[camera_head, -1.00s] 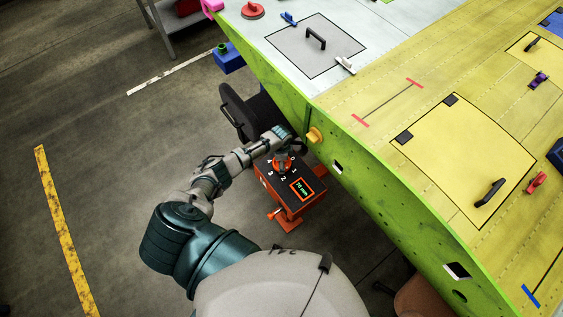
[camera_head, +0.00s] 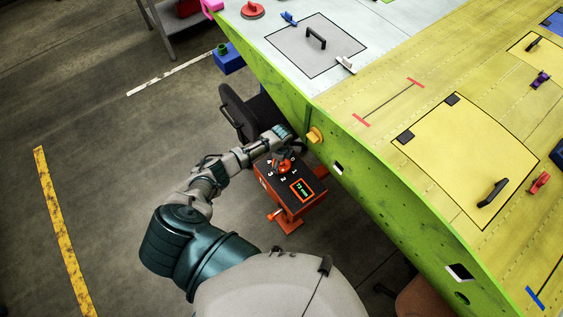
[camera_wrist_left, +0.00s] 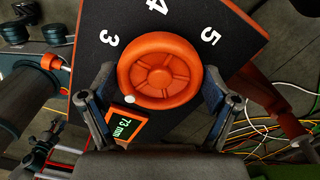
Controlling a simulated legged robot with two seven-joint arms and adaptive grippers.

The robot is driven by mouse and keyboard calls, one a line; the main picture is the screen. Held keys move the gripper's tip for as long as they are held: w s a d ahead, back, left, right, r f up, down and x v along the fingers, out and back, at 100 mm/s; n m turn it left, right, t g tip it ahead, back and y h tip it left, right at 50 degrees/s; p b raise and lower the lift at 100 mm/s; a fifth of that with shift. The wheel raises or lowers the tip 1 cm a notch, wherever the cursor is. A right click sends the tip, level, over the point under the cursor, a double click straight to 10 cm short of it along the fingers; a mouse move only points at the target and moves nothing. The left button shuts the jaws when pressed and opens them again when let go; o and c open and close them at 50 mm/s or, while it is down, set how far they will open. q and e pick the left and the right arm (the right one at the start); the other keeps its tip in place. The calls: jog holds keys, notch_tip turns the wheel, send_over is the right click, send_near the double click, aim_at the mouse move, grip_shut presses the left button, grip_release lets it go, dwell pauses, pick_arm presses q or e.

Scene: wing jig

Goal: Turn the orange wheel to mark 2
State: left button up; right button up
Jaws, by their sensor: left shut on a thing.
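The orange wheel (camera_head: 284,168) sits on top of a dark-faced orange box (camera_head: 312,202) beside the green wing edge. In the left wrist view the round wheel (camera_wrist_left: 160,66) has a white dot (camera_wrist_left: 130,99) at its lower left rim. The numerals 3, 4 and 5 show around it there; mark 2 (camera_head: 283,178) shows in the head view, but is hidden in the wrist view. My left gripper (camera_wrist_left: 159,76) is shut on the wheel, one finger on each side. The display (camera_wrist_left: 127,124) reads 73 mm. My right gripper is out of view.
A black chair (camera_head: 240,112) stands behind my forearm. Cables (camera_wrist_left: 265,135) lie on the floor by the box. Open floor lies to the left.

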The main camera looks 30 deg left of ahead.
pick_arm(q)
jog(key=shift+a, duration=0.25)
jog(key=o, duration=0.9)
notch_tip(320, 180, up, 12)
jog(key=shift+f, duration=0.1)
dwell(0.3)
